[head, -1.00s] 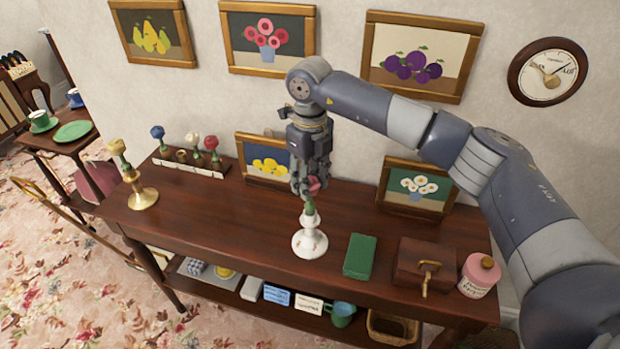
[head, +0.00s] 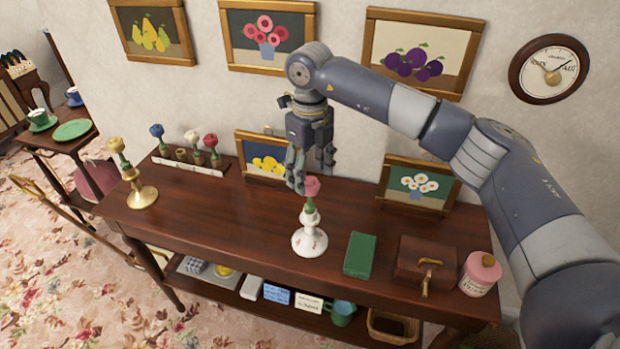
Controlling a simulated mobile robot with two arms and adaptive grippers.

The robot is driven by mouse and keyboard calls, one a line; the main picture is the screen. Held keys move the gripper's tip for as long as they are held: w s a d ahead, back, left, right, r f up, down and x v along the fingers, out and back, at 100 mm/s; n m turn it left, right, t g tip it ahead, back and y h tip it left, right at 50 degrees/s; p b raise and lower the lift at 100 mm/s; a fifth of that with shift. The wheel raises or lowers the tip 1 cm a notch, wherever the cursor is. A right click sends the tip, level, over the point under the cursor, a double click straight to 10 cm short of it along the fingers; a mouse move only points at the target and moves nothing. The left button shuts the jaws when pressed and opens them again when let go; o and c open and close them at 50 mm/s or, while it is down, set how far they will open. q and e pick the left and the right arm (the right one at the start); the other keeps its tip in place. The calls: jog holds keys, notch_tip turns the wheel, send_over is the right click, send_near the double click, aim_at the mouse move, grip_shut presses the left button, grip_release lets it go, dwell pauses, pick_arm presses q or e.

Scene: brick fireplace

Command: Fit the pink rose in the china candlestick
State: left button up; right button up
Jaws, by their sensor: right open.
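The pink rose (head: 312,187) stands upright with its green stem in the top of the white china candlestick (head: 310,240), on the dark wooden sideboard. My right gripper (head: 311,184) is open and empty. Its fingers are spread just above and behind the rose head, and the rose shows in front of them. I cannot tell whether a finger still touches the petals. My left gripper is not in view.
A brass candlestick (head: 142,196) with a cream rose stands at the left. A rack (head: 190,165) with several roses is behind. Framed pictures lean on the wall.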

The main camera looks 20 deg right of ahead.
notch_tip(320, 180, up, 9)
jog(key=shift+r, duration=0.2)
dwell(0.5)
